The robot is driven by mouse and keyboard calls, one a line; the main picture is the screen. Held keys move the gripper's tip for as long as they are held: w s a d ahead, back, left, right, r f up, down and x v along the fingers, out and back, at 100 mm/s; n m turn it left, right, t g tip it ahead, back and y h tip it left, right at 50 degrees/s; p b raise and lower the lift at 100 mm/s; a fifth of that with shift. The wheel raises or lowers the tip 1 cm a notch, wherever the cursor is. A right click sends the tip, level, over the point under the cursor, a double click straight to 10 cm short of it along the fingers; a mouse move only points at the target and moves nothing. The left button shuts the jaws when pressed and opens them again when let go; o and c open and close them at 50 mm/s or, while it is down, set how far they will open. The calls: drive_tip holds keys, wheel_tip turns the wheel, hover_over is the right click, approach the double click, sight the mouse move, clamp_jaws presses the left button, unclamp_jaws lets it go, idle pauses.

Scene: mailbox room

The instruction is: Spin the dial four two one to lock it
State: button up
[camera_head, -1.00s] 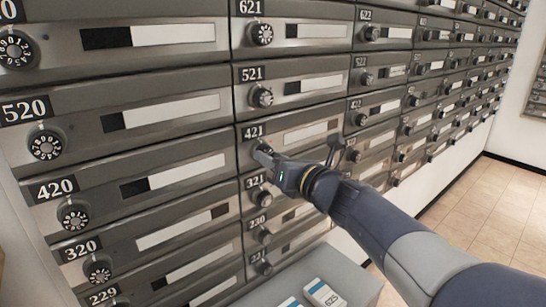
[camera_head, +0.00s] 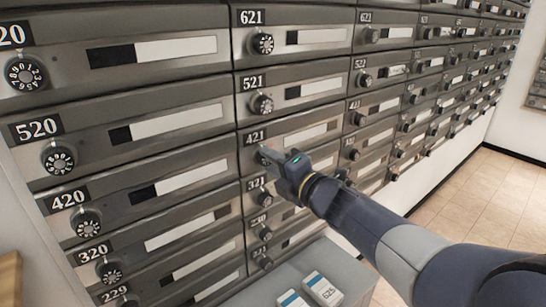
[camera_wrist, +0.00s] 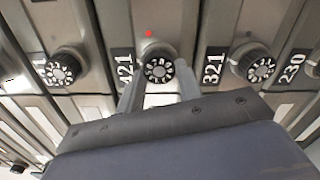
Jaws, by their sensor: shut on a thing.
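The 421 mailbox (camera_head: 312,133) is in the middle of the head view, with its number plate (camera_head: 255,137) at upper left. Its dial (camera_wrist: 159,69) shows in the wrist view as a black knob with white numerals, below a small red light (camera_wrist: 149,34). My gripper (camera_head: 268,152) is at this dial, its two fingers on either side of it and shut on it. In the head view my gripper mostly hides the dial. The numerals are too small to read surely.
The 521 dial (camera_head: 262,104) is above and the 321 dial (camera_wrist: 256,64) is close beside in the wrist view. White boxes (camera_head: 323,290) lie on a grey surface below. Tiled floor (camera_head: 470,205) is open at right.

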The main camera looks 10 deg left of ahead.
drive_tip(key=m+p, duration=0.6)
drive_tip(key=m, duration=0.4)
drive_tip(key=m+p, duration=0.5)
drive_tip(key=m, duration=0.6)
drive_tip(key=shift+w+d+r+p, duration=0.1)
drive_tip(key=shift+r+p, duration=0.05)
drive_tip(key=shift+p, duration=0.2)
drive_tip(key=shift+m, duration=0.4)
drive_tip(key=o, duration=1)
drive_tip(key=v, duration=1.1)
